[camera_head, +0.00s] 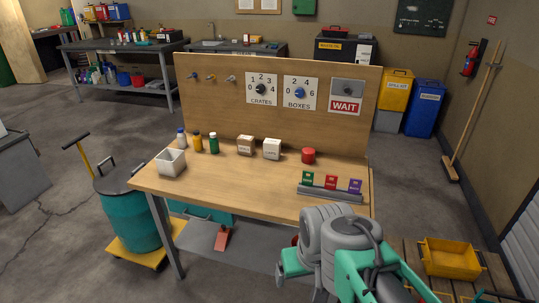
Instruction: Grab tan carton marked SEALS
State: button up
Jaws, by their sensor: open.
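The tan carton (245,146) stands upright on the wooden workbench (210,188), left of its middle. Its front has a pale label, too small to read surely. A white carton (271,149) marked CAPS stands close on its right, with a narrow gap. A green bottle (214,143) stands to its left. My grey and green arm is at the lower right, in front of the bench and well apart from the carton. I cannot make out my gripper's fingers. Nothing hides the front of the tan carton.
A board rises behind. The bench's front middle is clear.

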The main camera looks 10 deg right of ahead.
aim_at(245, 143)
jog(key=u, duration=0.25)
jog(key=i, duration=1.3)
jog(key=u, duration=0.8)
jog(key=i, duration=0.25)
jog(key=u, duration=0.15)
